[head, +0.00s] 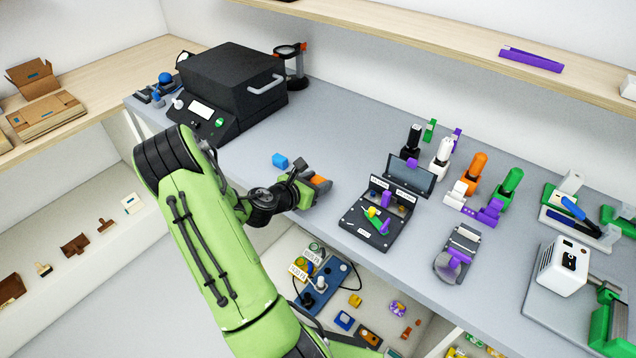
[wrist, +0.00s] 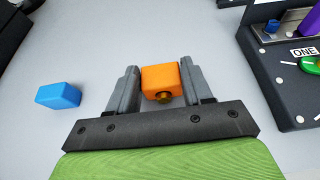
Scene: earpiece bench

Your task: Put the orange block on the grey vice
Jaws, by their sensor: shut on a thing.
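The orange block (wrist: 161,77) sits between the two grey fingers of my gripper (wrist: 158,84) in the wrist view, with a small brass-coloured round part on its near face. My gripper is shut on it. In the head view the orange block (head: 319,181) shows at the end of my gripper (head: 316,187), over the bench left of the black panel; I cannot tell whether it touches the bench. A grey fixture with a purple part, which looks like the grey vice (head: 464,238), stands near the bench's front edge, right of the panel.
A blue block (head: 280,160) lies just behind my gripper; it also shows in the wrist view (wrist: 58,95). The black panel (head: 360,222) stands between my gripper and the grey fixture. Several coloured tools stand behind. A black machine (head: 232,80) is at back left.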

